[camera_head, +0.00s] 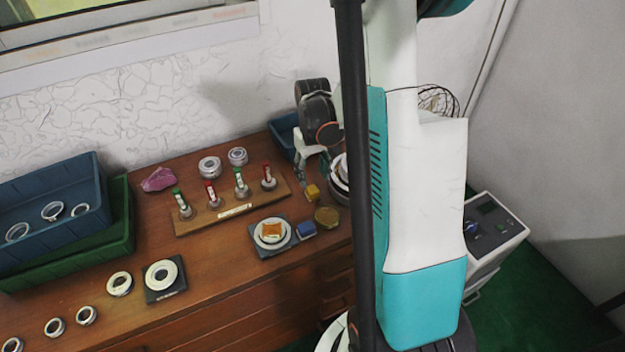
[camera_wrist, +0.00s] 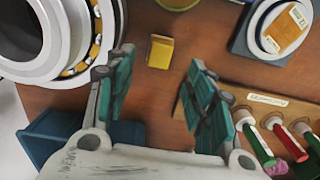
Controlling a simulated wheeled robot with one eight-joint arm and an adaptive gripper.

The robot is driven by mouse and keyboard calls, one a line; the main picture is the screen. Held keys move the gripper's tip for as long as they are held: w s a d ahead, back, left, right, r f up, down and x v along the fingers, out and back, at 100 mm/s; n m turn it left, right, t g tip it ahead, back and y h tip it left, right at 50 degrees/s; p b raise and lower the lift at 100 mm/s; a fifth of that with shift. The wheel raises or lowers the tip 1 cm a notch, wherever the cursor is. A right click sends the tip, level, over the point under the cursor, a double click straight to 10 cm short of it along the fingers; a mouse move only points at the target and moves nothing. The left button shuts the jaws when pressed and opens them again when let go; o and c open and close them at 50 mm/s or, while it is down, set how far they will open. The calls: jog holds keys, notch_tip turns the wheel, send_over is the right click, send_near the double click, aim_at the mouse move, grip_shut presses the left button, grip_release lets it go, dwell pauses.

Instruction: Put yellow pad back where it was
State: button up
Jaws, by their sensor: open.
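The yellow pad (camera_head: 312,192) is a small block on the wooden table, near the right end of the wooden rack. It also shows in the wrist view (camera_wrist: 160,52), standing on bare table. My gripper (camera_head: 311,166) is open and empty, just behind the pad in the head view. In the wrist view, my gripper's two teal fingers (camera_wrist: 160,62) are spread wide, with the pad between and slightly beyond their tips. No touch between pad and fingers shows.
Large bearing rings (camera_wrist: 72,40) stand close beside the left finger. A wooden rack (camera_head: 232,207) with red and green handled pieces is at the other side. A dark plate (camera_head: 258,246) bears a ring and orange pad. A blue pad (camera_head: 306,229) and brass disc (camera_head: 326,216) lie nearby.

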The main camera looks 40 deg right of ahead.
aim_at(313, 188)
jog(key=shift+r+p, duration=0.5)
jog(key=shift+r, duration=1.85)
jog(key=shift+c, duration=0.5)
